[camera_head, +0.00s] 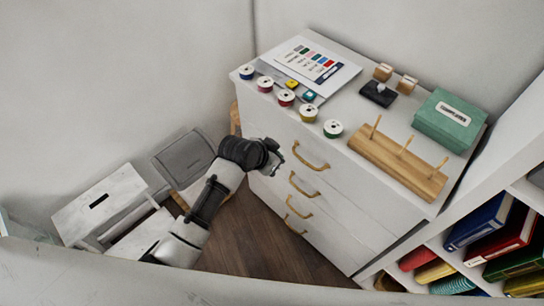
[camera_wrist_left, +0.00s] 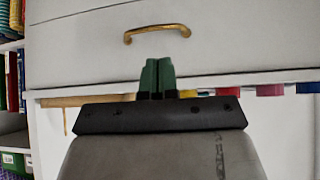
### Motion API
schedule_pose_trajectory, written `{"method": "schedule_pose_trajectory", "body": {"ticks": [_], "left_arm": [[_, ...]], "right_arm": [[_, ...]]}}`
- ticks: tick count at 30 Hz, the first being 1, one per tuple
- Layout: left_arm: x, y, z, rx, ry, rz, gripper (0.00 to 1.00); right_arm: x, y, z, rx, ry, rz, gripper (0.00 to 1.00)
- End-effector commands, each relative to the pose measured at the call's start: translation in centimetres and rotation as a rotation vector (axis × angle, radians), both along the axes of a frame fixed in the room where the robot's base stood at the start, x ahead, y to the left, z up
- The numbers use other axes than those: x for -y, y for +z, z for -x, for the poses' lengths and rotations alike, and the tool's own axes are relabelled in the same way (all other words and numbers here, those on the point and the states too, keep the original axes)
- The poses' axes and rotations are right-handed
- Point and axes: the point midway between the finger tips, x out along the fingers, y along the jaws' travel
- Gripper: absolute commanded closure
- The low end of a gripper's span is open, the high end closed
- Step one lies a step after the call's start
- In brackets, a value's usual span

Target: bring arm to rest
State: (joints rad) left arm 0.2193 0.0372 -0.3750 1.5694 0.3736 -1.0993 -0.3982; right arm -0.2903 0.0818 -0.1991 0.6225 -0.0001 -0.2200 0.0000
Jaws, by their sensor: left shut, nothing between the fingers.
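My left arm reaches in from the lower left in the head view, and my left gripper (camera_head: 276,158) is in front of the white cabinet (camera_head: 355,218), near its top drawer. In the left wrist view the green fingers of the gripper (camera_wrist_left: 157,78) are together with nothing between them. They appear just below a brass drawer handle (camera_wrist_left: 157,33) in that picture, which looks upside down. Whether they touch the cabinet front cannot be told. My right gripper is in neither view.
Several thread spools (camera_head: 286,97) line the cabinet top's front edge. A colour chart (camera_head: 310,66), dark pad (camera_head: 378,94), green box (camera_head: 448,120) and wooden peg rack (camera_head: 398,165) are also there. A white step stool (camera_head: 98,205) stands left; a bookshelf (camera_head: 430,240) stands right. Some wooden floor (camera_head: 250,235) is clear.

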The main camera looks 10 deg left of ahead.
Motion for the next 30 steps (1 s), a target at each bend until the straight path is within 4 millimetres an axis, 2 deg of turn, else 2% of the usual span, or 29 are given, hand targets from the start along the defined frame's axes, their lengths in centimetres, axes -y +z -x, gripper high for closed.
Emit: {"method": "schedule_pose_trajectory", "body": {"ticks": [9,12,14,17,20,21,23,24,26,27,29,30], "left_arm": [[-0.6,1.1,0.8,0.0,-0.001,0.0,1.0],[-0.7,0.9,0.8,-0.004,0.002,-0.001,1.0],[-0.9,0.1,0.9,-0.015,0.013,-0.003,1.0],[-1.9,-3.5,1.7,-0.058,0.064,-0.013,1.0],[-3.8,-9.4,3.6,-0.126,0.146,-0.036,1.0],[-4.7,-12.1,4.8,-0.155,0.184,-0.047,1.0],[-6.2,-16.0,6.9,-0.197,0.236,-0.068,1.0],[-7.1,-18.5,8.5,-0.223,0.268,-0.084,1.0],[-8.5,-22.0,11.2,-0.26,0.311,-0.106,1.0],[-9.4,-24.2,13.2,-0.284,0.338,-0.121,1.0],[-10.8,-27.2,16.4,-0.32,0.372,-0.146,1.0],[-11.7,-29.1,18.8,-0.344,0.393,-0.164,1.0]], "right_arm": [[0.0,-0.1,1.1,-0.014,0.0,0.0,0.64],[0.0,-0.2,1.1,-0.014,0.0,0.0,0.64],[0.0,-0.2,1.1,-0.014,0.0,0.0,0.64],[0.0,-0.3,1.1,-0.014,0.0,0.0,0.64],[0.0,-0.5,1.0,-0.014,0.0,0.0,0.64],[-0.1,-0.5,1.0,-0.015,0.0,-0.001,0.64],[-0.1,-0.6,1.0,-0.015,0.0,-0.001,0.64],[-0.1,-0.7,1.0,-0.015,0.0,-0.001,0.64],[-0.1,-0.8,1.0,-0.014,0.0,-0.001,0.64],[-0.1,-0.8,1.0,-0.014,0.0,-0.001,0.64],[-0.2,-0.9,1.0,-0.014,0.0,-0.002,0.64],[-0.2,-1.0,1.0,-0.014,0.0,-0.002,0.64]]}}
